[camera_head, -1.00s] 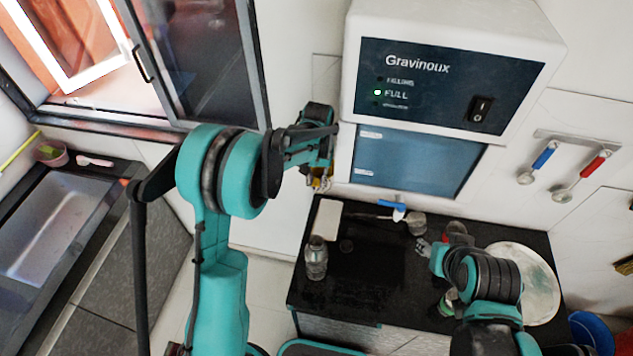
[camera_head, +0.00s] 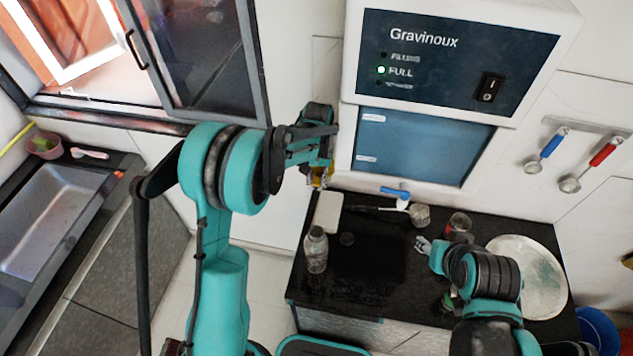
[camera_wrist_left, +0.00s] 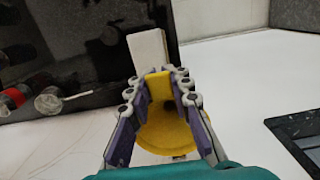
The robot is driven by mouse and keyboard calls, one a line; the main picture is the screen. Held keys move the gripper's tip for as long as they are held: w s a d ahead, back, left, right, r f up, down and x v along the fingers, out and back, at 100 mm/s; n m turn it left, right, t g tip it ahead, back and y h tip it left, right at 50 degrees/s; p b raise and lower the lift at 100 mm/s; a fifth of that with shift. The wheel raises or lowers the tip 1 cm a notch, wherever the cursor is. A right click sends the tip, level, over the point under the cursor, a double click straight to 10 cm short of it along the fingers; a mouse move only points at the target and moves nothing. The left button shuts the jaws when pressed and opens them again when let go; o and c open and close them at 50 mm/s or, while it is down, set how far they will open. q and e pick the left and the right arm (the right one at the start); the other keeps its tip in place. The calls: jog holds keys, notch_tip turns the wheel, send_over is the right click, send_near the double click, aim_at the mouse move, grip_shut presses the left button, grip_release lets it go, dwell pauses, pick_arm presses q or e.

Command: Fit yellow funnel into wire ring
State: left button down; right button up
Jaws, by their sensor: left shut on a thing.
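My left gripper (camera_wrist_left: 160,84) is shut on the yellow funnel (camera_wrist_left: 167,132). In the left wrist view its flat yellow tab is between the fingers and its round body is below them. In the head view my left gripper (camera_head: 323,182) hangs beside the counter's back left corner, and only a small yellow patch of the funnel (camera_head: 318,177) shows. My right gripper (camera_head: 424,245) is over the right part of the counter, small and partly behind its own arm; its jaw state is unclear. I cannot make out the wire ring in either view.
The black counter (camera_head: 365,255) holds a white block (camera_head: 328,212), a glass bottle (camera_head: 316,250), a jar (camera_head: 460,224) and a round pale plate (camera_head: 532,280). A blue-handled tap (camera_head: 398,196) projects from the Gravinoux machine (camera_head: 455,60) behind. A window and sink (camera_head: 55,215) are at the left.

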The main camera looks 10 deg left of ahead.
pick_arm(q)
jog(key=c, duration=1.3)
grip_release()
jog(key=shift+r, duration=0.1)
notch_tip(320, 180, up, 12)
jog(key=shift+w, duration=0.4)
jog(key=s+a+f+t+b, duration=0.1)
jog(key=s+f+t+b, duration=0.1)
jog(key=s+f+b, duration=0.2)
jog(key=s+a+f+t+b, duration=0.2)
jog(key=s+b, duration=0.3)
jog(key=s, duration=0.6)
jog(key=s+a+f+t+b, duration=0.2)
jog(key=s+f+t+b, duration=0.2)
jog(key=s, duration=0.4)
jog(key=shift+f+b, duration=0.85)
